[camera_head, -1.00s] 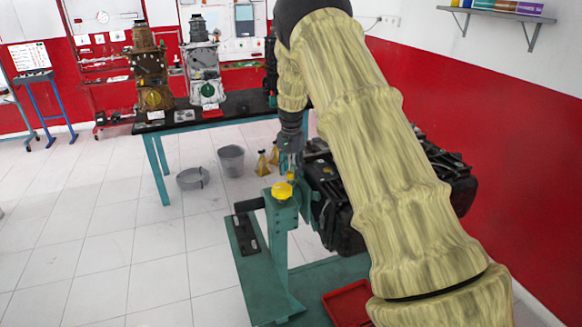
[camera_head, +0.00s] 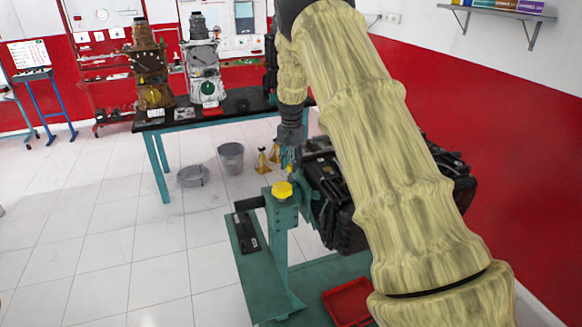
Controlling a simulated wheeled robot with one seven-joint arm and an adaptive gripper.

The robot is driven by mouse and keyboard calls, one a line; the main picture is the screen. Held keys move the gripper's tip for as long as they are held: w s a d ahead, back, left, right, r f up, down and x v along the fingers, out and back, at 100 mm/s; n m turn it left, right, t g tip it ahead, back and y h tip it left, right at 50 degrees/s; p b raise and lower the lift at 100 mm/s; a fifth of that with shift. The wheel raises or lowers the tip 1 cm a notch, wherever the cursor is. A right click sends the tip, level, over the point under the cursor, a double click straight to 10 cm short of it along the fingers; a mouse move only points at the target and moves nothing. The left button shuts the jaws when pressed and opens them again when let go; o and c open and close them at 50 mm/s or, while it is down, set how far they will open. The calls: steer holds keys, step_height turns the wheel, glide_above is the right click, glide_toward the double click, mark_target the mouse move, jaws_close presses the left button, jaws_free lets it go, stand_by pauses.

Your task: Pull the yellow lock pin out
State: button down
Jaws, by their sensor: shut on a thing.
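My gripper (camera_head: 290,160) points down beside the top of the green engine stand (camera_head: 280,240). It is shut on a small yellow piece, which I take to be the yellow lock pin (camera_head: 291,170), showing just below the fingers. Whether the pin's lower end is still in the stand is too small to tell. A larger yellow knob (camera_head: 282,190) sits on top of the stand's post, just below and left of the gripper. My arm covers part of the dark engine (camera_head: 335,200) mounted on the stand.
A black-topped table (camera_head: 225,108) with several engines stands behind. Grey buckets (camera_head: 231,158) and yellow jack stands (camera_head: 262,160) are on the floor under it. A red tray (camera_head: 348,303) lies at the stand's base. The tiled floor at left is clear.

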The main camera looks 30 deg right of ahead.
steer(key=shift+r, duration=0.9)
steer(key=shift+w+d, duration=0.1)
steer(key=c, duration=1.4)
jaws_free()
step_height(320, 180, up, 12)
steer(key=shift+r, duration=0.1)
steer(key=shift+d, duration=0.15)
